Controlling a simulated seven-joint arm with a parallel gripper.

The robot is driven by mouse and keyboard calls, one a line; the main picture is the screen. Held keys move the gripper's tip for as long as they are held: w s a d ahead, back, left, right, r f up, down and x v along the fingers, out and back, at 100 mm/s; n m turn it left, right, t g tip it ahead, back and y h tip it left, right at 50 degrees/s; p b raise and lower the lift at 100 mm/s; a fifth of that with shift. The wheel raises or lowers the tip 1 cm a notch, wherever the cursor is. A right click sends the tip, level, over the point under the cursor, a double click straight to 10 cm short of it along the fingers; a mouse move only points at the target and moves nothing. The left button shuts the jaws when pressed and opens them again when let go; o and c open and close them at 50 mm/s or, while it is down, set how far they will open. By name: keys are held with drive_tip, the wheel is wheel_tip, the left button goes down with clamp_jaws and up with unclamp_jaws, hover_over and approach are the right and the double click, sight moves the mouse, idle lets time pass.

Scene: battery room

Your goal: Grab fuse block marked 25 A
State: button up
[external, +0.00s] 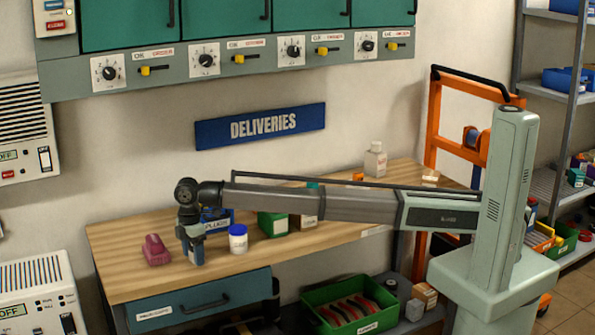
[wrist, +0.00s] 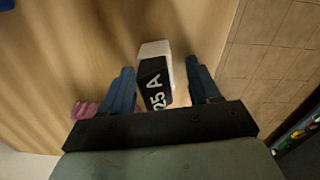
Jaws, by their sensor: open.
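The fuse block (wrist: 155,75) is white with a black face marked "25 A" in white, seen in the wrist view. It sits between the two blue fingers of my gripper (wrist: 160,70), with a gap visible towards the right finger. My gripper is open. In the external view my gripper (external: 193,250) points down at the left part of the wooden workbench (external: 120,243). There the block is mostly or wholly hidden by my gripper, and I cannot make it out.
A pink object (external: 156,250) lies left of my gripper; it also shows in the wrist view (wrist: 84,110). A white jar with a blue lid (external: 238,240) stands close on the right. A blue bin (external: 222,217) and a green box (external: 272,224) stand behind. The bench's front left is clear.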

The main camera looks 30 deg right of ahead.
drive_tip(key=c, duration=1.1)
drive_tip(key=shift+r, duration=0.1)
